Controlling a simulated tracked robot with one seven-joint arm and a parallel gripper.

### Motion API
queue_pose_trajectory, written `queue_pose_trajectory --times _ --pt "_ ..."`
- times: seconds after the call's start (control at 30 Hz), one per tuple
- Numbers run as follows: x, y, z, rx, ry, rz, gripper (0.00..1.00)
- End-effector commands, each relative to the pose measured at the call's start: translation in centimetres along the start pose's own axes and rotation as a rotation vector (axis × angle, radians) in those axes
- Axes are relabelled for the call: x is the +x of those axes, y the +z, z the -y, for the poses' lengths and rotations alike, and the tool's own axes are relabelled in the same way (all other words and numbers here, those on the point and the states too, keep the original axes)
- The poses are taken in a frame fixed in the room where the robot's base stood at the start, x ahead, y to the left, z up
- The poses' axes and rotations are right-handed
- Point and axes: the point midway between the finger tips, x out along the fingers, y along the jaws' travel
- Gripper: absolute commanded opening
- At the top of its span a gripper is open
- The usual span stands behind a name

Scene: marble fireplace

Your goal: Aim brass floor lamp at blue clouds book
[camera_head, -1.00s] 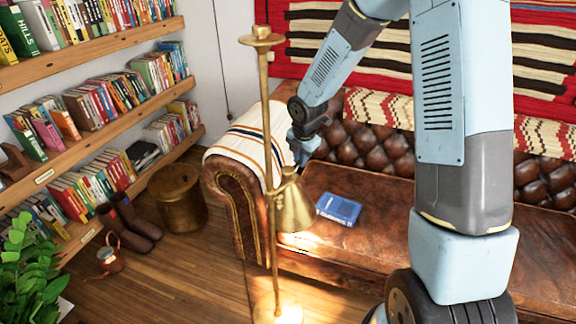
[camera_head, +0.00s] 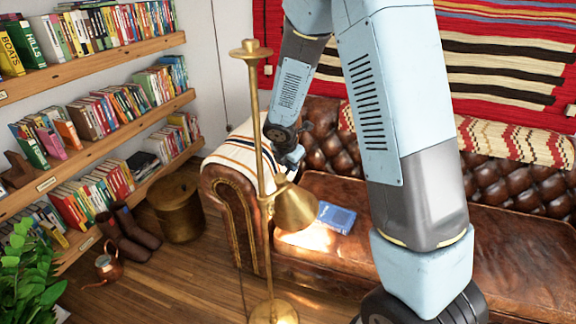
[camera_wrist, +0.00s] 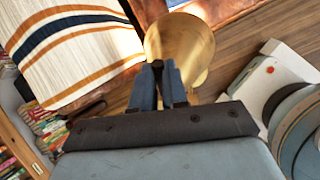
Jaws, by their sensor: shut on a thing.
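The brass floor lamp (camera_head: 263,120) stands upright before the sofa's left arm, its round base (camera_head: 274,313) on the wood floor. Its cone shade (camera_head: 297,207) hangs right of the pole, tilted down and right, its edge close to the book in the picture. The blue clouds book (camera_head: 336,217) lies flat on the brown leather seat, lit only faintly. A bright patch falls on the seat left of it. My gripper (camera_head: 280,178) is at the top of the shade. In the wrist view its fingers (camera_wrist: 158,68) are closed at the brass shade (camera_wrist: 180,42); the exact grip is hidden.
The leather sofa (camera_head: 500,245) fills the right, with a striped blanket (camera_head: 237,150) over its left arm. Bookshelves (camera_head: 90,145) line the left wall. A brass bin (camera_head: 178,208), boots (camera_head: 125,235), a copper pot (camera_head: 108,266) and a plant (camera_head: 30,270) stand at left.

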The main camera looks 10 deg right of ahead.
Motion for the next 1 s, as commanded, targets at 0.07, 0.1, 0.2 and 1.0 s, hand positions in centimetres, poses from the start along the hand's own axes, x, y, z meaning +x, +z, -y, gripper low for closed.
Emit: queue_pose_trajectory --times 0.07,0.1,0.2,1.0 --pt "0.1 -0.4 0.2 -0.005 -0.004 -0.005 0.00" --pt "0.1 -0.4 0.2 -0.004 -0.004 -0.005 0.00" --pt "0.2 -0.4 0.2 -0.004 -0.005 -0.006 0.00" --pt "-1.9 1.0 -0.2 0.006 -0.001 -0.002 0.39"
